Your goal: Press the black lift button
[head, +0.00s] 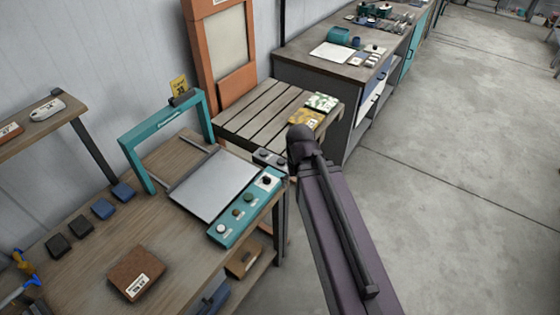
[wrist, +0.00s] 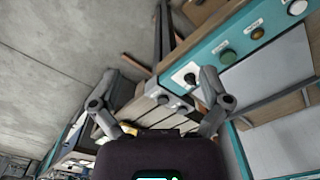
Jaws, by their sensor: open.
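A teal control panel (head: 229,222) runs along the right edge of a machine on the wooden bench. At its far end a black knob-like button (head: 266,181) sits on a white plate. It also shows in the wrist view (wrist: 190,79), just left of the right finger. I cannot read its label. A small grey box (head: 270,158) with two dark round knobs stands just beyond the panel. My gripper (wrist: 158,84) is open and empty, its fingers spread wide, apart from the button. In the head view my arm hides the fingers.
Green (head: 248,198), amber (head: 236,213) and white (head: 221,229) buttons line the panel. A teal frame (head: 160,128) stands over the grey plate (head: 213,186). A slatted table (head: 262,118) is behind. Open concrete floor (head: 450,200) lies to the right.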

